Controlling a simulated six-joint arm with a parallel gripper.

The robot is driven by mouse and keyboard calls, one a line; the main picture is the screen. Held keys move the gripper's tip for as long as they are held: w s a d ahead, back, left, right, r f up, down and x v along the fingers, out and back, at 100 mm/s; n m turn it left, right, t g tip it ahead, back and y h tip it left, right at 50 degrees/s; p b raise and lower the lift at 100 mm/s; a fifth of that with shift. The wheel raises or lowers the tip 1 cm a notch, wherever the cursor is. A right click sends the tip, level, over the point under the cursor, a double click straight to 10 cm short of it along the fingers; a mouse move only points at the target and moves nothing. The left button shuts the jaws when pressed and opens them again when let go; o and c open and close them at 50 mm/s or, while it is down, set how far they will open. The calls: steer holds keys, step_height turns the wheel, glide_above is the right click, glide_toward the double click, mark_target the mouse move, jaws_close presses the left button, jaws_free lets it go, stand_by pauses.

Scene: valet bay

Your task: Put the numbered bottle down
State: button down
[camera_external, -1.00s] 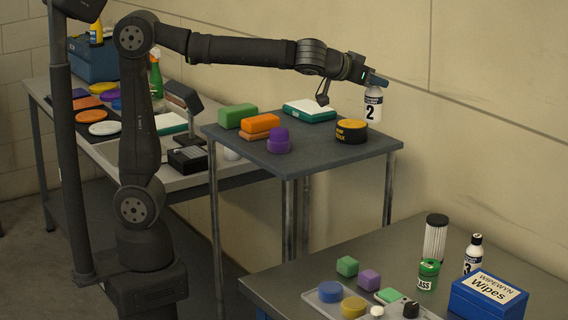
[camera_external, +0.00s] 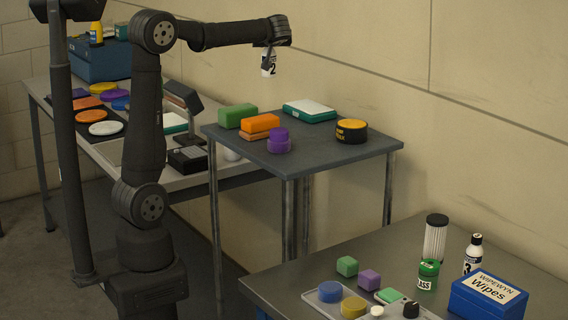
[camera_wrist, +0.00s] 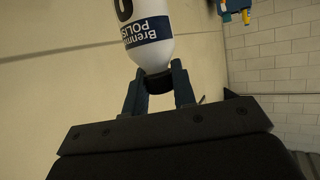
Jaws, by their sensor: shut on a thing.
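My gripper (camera_external: 268,49) is shut on the white bottle (camera_external: 268,66) marked with a black 2. The bottle hangs in the air above the back of the small grey table, clear of its top. In the wrist view my gripper's fingers (camera_wrist: 158,92) close around the black cap, and the white body of the bottle (camera_wrist: 146,30) shows a dark blue band reading "POLISH". Another white numbered bottle (camera_external: 474,254) stands on the front right bench, its label partly hidden by the wipes box.
The grey table (camera_external: 340,155) holds green (camera_external: 238,116), orange (camera_external: 260,123) and purple (camera_external: 279,143) items, a teal-and-white box (camera_external: 309,111) and a black-yellow tin (camera_external: 351,131). The left bench holds coloured discs (camera_external: 105,128) and a black stand (camera_external: 187,158). A blue wipes box (camera_external: 488,296) sits front right.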

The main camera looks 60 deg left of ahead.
steer(key=s+a+n+g, duration=0.95)
steer(key=s+a, duration=1.25)
steer(key=a, duration=0.5)
step_height(320, 180, down, 18)
steer(key=r, duration=0.1)
steer(key=s+a+f, duration=0.7)
steer(key=a+f, duration=0.2)
steer(key=f, duration=0.2)
steer(key=shift+a+f+g+y, duration=0.15)
steer(key=shift+f+g+y, duration=0.15)
steer(key=shift+g+y, duration=0.1)
steer(key=shift+m, duration=0.25)
steer(key=shift+f, duration=0.2)
steer(key=c, duration=1.2)
jaws_free()
